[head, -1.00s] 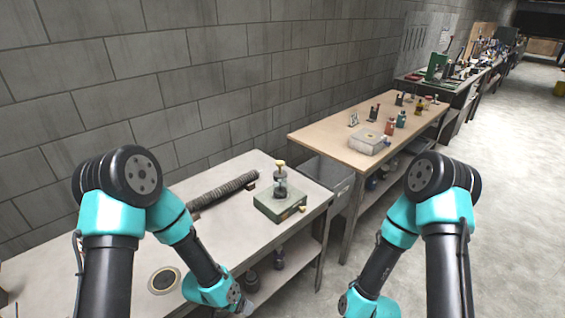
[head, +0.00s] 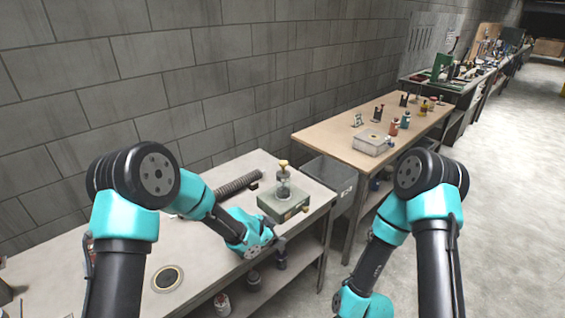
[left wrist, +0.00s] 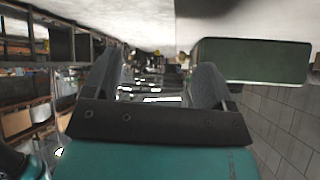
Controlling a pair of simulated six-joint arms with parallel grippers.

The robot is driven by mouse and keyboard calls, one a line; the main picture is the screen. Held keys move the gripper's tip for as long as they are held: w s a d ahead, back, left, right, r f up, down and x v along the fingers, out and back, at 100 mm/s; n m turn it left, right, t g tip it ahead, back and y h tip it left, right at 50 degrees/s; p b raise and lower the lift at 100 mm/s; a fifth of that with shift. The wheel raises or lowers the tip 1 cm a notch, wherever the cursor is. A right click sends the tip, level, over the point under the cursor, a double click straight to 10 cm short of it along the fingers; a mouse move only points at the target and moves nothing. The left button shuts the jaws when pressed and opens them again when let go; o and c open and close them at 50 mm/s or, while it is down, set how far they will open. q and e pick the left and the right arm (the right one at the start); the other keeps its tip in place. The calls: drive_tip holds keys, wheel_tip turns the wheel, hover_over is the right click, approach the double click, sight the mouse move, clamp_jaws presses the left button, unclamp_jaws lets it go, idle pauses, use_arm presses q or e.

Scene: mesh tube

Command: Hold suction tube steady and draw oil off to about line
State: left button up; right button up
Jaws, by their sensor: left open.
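A clear glass jar (head: 284,189) with a yellow top stands on a green block (head: 272,204) near the right end of the near bench. A suction tube or a level line on the jar is too small to tell. A grey ribbed hose (head: 237,185) lies on the bench to its left. My left gripper (head: 277,229) is at the bench's front edge, just in front of the block and apart from it. In the left wrist view its fingers (left wrist: 158,75) are spread and empty, with the green block (left wrist: 252,60) beyond them at upper right. My right gripper is out of view.
A round disc (head: 167,279) lies on the near bench (head: 120,262) at the left. A shelf below holds several small containers. A grey bin (head: 328,174) and a wooden table (head: 335,139) with small items stand to the right. The bench's middle is mostly clear.

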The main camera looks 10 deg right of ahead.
use_arm(q)
drive_tip(key=w+a+r+t+h, duration=0.1)
drive_tip(key=w+r, duration=0.1)
drive_tip(key=w, duration=0.3)
drive_tip(key=w+a+r+h, duration=0.1)
drive_tip(key=w+r+h, duration=0.15)
drive_tip(key=w, duration=0.25)
drive_tip(key=g+h, duration=0.1)
drive_tip(key=h, duration=0.1)
approach(281, 189)
drive_tip(key=shift+w+f, duration=0.35)
drive_tip(key=shift+w, duration=0.25)
drive_tip(key=shift+w+f, duration=0.4)
drive_tip(key=shift+w, duration=0.2)
drive_tip(key=shift+d, duration=0.2)
drive_tip(key=shift+x, duration=4.9)
drive_tip(key=shift+f, duration=0.1)
drive_tip(key=c, duration=0.6)
